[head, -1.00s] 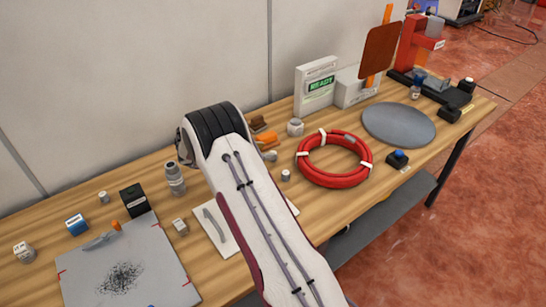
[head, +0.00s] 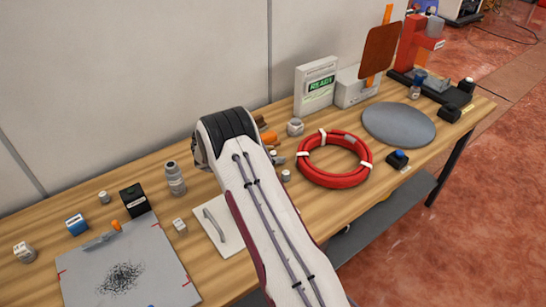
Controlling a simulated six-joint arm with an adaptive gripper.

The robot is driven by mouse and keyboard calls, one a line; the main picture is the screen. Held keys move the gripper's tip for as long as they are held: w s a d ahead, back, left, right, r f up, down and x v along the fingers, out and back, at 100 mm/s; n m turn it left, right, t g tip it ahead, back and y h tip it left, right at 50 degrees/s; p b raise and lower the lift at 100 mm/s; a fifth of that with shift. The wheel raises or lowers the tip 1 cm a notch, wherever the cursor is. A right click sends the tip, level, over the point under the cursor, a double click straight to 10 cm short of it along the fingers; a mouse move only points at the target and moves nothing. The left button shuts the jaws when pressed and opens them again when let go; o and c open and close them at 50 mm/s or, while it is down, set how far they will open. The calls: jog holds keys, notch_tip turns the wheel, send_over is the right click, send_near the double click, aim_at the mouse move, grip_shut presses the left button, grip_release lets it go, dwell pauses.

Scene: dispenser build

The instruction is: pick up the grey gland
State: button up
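I cannot tell for sure which piece is the grey gland. Small grey or whitish fittings stand on the bench: one (head: 295,127) in front of the white display box, one (head: 286,175) left of the red coil, and one (head: 104,197) at the left. A taller grey cylinder (head: 174,179) stands upright left of my arm. A small piece (head: 273,154) shows partly at my arm's right edge, beside something dark. My gripper is hidden behind my own white arm, so its fingers and any hold do not show.
A white plate with a handle (head: 234,240) is left of my arm. A grey mat (head: 165,268) lies front left. A wall backs the bench.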

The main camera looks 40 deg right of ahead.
aim_at(273, 153)
jog(key=shift+d, duration=0.15)
dwell(0.3)
jog(key=c, duration=0.9)
jog(key=shift+r, duration=0.1)
jog(key=shift+r, duration=4.85)
